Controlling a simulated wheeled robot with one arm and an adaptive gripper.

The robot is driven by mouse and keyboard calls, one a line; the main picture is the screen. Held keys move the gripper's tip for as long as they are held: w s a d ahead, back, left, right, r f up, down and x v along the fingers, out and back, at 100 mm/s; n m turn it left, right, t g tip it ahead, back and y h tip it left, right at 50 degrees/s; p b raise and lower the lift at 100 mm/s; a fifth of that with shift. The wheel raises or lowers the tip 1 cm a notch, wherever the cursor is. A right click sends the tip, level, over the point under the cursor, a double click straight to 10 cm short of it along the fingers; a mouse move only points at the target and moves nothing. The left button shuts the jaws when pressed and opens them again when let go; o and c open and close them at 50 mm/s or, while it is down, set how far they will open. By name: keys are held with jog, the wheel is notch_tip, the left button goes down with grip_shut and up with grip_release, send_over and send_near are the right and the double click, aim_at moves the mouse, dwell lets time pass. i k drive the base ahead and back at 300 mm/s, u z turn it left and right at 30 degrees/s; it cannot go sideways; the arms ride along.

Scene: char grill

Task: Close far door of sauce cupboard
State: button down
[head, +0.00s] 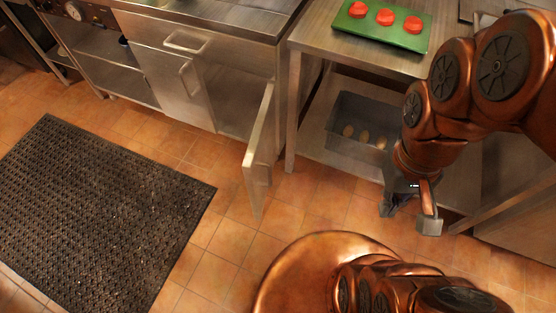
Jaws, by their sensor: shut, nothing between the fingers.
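The sauce cupboard (165,75) is a steel cabinet at upper centre in the head view. Its left door (170,83) lies flat against the front and has a bar handle. Its right door (260,145) stands open, swung out towards me and seen nearly edge-on, with the cupboard's inside partly visible beside it. A drawer with a handle (185,43) sits above the doors. My gripper (411,216) is shut and empty, low at the right, well right of the open door and not touching it.
A steel table (315,42) right of the cupboard bears a green board (350,35) with red slices. A grey bin (335,140) with several round items is on its lower shelf. A dark mat (100,210) lies left. Tiled floor is clear before the open door.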

aim_at(258, 162)
jog(key=k, duration=1)
jog(key=u, duration=1.35)
jog(key=i, duration=0.5)
jog(key=z, duration=0.05)
